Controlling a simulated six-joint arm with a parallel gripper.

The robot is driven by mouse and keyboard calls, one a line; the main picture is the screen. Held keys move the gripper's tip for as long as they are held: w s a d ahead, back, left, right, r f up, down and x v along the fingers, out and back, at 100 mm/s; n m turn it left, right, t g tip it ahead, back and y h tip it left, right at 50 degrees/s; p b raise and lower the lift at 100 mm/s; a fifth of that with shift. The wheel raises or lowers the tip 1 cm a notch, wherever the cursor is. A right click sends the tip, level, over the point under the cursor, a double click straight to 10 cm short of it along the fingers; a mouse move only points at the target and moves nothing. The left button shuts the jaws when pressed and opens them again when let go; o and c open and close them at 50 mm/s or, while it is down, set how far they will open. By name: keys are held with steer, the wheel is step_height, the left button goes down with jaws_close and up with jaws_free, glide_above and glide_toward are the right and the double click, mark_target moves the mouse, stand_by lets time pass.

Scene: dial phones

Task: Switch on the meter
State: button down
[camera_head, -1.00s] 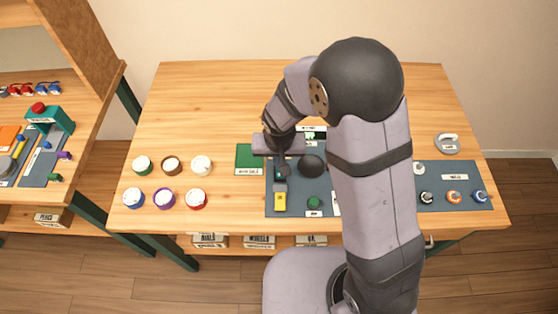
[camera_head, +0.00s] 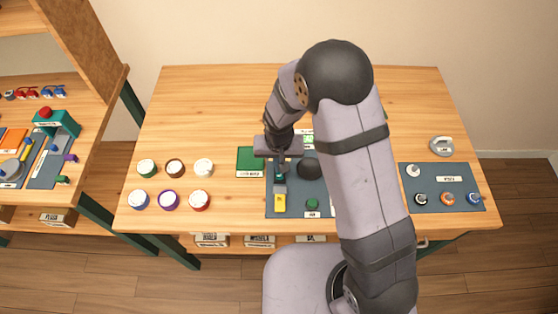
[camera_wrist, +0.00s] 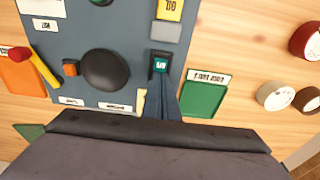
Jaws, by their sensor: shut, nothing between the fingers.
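A dark blue-grey panel (camera_head: 275,211) lies at the table's front middle. In the wrist view, a small teal button or switch with white lettering (camera_wrist: 160,66) sits in a black housing on it. My gripper (camera_wrist: 161,103) is shut and empty, its fingertips just beside this housing; contact cannot be told. The head view shows my gripper (camera_head: 280,171) low over the panel's left side. A yellow block (camera_head: 280,203) and a grey piece (camera_wrist: 166,32) are in line with the switch. Which part is the meter I cannot read.
A large black knob (camera_wrist: 105,70) and a small orange button (camera_wrist: 71,68) stand beside the switch. A green plate (camera_head: 250,158) lies left of the panel. Several coloured jars (camera_head: 169,200) stand further left. A second panel (camera_head: 442,203) is at right. The table's back left is clear.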

mark_target(279, 177)
steer(key=shift+s+f, duration=0.1)
steer(key=shift+f, duration=0.15)
steer(key=shift+s+d, duration=0.1)
steer(key=shift+s, duration=0.25)
steer(key=shift+s+f, duration=0.1)
steer(key=shift+s, duration=0.65)
steer(key=shift+w+r+p, duration=0.15)
steer(key=shift+r+p, duration=0.3)
steer(key=shift+r, duration=0.25)
step_height(279, 177, up, 4)
steer(key=p, duration=0.3)
steer(key=shift+r+b, duration=0.2)
steer(key=shift+b, duration=0.45)
step_height(279, 177, up, 9)
steer(key=s+b, duration=0.1)
steer(key=shift+f+b, duration=0.15)
steer(key=shift+b, duration=0.25)
